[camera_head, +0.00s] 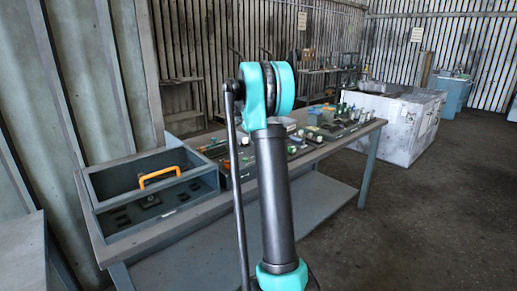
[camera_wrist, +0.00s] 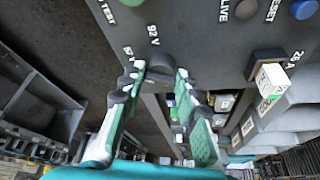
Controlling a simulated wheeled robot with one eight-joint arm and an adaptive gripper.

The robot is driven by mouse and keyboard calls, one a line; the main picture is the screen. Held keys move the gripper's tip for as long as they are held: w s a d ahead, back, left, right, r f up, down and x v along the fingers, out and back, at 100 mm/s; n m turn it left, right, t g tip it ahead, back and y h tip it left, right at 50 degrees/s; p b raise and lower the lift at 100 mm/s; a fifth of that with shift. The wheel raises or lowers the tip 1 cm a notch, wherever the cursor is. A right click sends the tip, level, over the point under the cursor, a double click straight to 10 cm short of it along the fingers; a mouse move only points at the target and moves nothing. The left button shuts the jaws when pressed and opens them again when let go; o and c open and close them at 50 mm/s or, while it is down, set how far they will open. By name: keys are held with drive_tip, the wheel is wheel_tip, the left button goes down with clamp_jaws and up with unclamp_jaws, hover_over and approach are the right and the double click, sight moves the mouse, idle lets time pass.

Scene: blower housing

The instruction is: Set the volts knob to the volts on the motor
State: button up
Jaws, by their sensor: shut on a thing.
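In the wrist view the volts knob (camera_wrist: 160,67) is a dark round knob on a grey panel. The label beside it reads "92 V", though it is small and tilted. My gripper (camera_wrist: 157,76) has its two white, green and black fingertips on either side of the knob, shut on it. The knob's pointer is not clear. I cannot make out the motor or its volts marking in either view. In the head view my arm rises in the middle, and the gripper does not show.
In the head view a workbench (camera_head: 215,205) holds many small parts and an open grey box (camera_head: 105,183) with an orange handle (camera_head: 160,176).

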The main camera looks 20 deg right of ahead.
drive_tip(key=shift+m, duration=0.6)
drive_tip(key=o, duration=1.2)
drive_tip(key=shift+c, duration=0.2)
drive_tip(key=v, duration=1.2)
drive_tip(key=shift+w, duration=0.25)
drive_tip(key=shift+s+d, duration=0.1)
